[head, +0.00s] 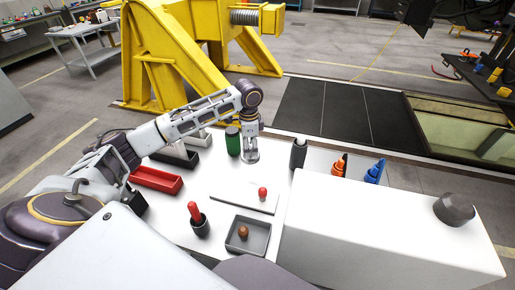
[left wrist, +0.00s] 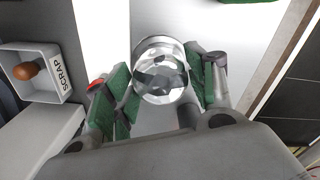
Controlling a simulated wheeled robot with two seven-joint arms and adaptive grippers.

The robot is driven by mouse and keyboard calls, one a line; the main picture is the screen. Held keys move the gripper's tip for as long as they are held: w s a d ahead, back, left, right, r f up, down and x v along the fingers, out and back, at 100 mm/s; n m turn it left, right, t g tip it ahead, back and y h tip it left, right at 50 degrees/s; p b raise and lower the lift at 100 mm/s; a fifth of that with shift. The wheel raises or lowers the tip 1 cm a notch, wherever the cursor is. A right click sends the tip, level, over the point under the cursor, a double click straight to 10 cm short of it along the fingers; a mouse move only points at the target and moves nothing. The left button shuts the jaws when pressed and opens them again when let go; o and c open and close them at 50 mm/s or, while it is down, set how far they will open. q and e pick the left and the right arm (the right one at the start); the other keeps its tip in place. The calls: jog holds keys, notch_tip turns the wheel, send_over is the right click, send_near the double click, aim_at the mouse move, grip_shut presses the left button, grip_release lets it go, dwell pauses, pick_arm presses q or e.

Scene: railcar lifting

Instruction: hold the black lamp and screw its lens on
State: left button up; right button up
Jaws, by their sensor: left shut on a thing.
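My left gripper (head: 251,155) is shut on a clear, faceted, round glass piece that looks like the lens; it shows in the left wrist view (left wrist: 160,78) between the green finger pads. The gripper is over the white worktop, beside a green cylinder (head: 232,141). A black upright cylinder (head: 299,153), which may be the lamp, stands to the right of the gripper, apart from it. My right gripper is not in view.
A red dome (head: 262,192) sits on a white plate. A grey scrap tray (head: 267,237) holds a brown piece. A red-topped black cup (head: 200,227), a red bin (head: 156,180), and orange (head: 338,168) and blue (head: 374,172) bottles stand around. A white block (head: 380,230) fills the lower right.

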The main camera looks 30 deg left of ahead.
pick_arm(q)
jog(key=shift+n, duration=0.3)
jog(key=shift+s+n, duration=0.15)
jog(key=shift+n, duration=1.05)
jog(key=n, duration=0.2)
jog(key=shift+s+a+f+n, duration=0.1)
jog(key=shift+s+n, duration=0.3)
jog(key=shift+s+f+n, duration=0.25)
jog(key=shift+s+n, duration=0.1)
jog(key=shift+n, duration=0.25)
jog(key=shift+s+d+f+n, duration=0.4)
jog(key=shift+d+n, duration=0.05)
jog(key=shift+n, duration=0.05)
jog(key=shift+m, duration=0.3)
jog(key=w+d+r, duration=0.1)
jog(key=d+r, duration=0.2)
jog(key=d, duration=0.1)
jog(key=w+d+r, duration=0.2)
jog(key=d, duration=0.1)
jog(key=w+d+r, duration=0.1)
jog(key=d+r, duration=0.2)
jog(key=d, duration=0.1)
jog(key=shift+w+d+r, duration=0.15)
jog(key=shift+d+r, duration=0.15)
jog(key=shift+r, duration=0.05)
